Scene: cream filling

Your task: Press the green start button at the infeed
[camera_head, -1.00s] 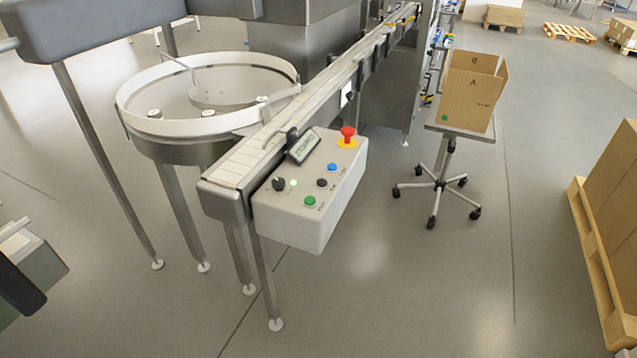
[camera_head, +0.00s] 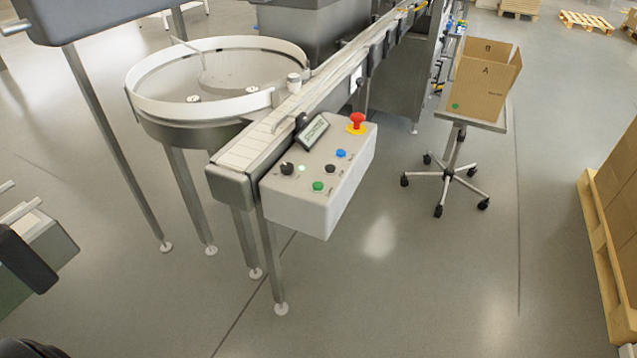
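The green button (camera_head: 318,186) sits at the lower front of the sloping grey control box (camera_head: 322,215). The box is fixed to the side of the near end of the conveyor (camera_head: 255,145). A black knob (camera_head: 287,168), a small pale lit lamp (camera_head: 301,168), a black button (camera_head: 330,168) and a blue button (camera_head: 341,153) share its face. A red mushroom button (camera_head: 357,121) on a yellow ring stands at its far end, near a small display (camera_head: 313,131). Neither gripper is in view, and nothing covers the green button.
A round turntable (camera_head: 140,105) stands left of the conveyor. A wheeled stand (camera_head: 442,182) with an open carton (camera_head: 482,82) is on the right. A loaded pallet (camera_head: 600,255) is at the right edge. Floor in front and right of the box is clear.

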